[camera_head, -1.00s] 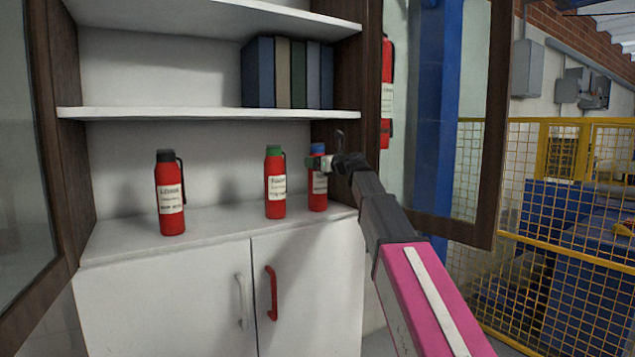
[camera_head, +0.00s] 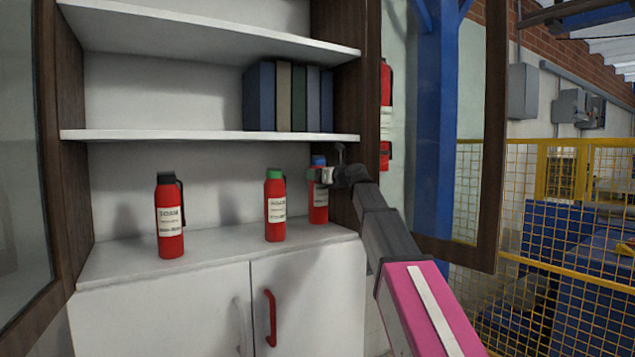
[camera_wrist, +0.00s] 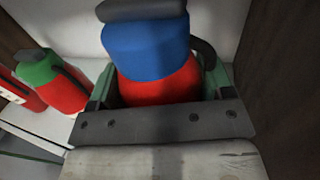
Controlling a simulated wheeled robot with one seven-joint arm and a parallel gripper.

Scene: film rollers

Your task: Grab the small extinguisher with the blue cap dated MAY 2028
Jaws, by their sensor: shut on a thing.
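The small red extinguisher with the blue cap (camera_head: 318,207) stands upright at the right end of the cabinet's lower shelf. Its label is partly hidden by my gripper and too small to read. In the wrist view the blue cap (camera_wrist: 147,48) and red body fill the space between the jaws. My gripper (camera_head: 318,175) is shut around its upper body, just below the cap; the wrist view also shows my gripper (camera_wrist: 160,95). I cannot tell whether the base is lifted off the shelf.
A green-capped red extinguisher (camera_head: 275,208) stands close to the left, and a black-capped one (camera_head: 170,220) farther left. A shelf board (camera_head: 200,136) with several binders (camera_head: 290,97) is above. The cabinet's dark side wall and open glass door (camera_head: 492,130) are at the right.

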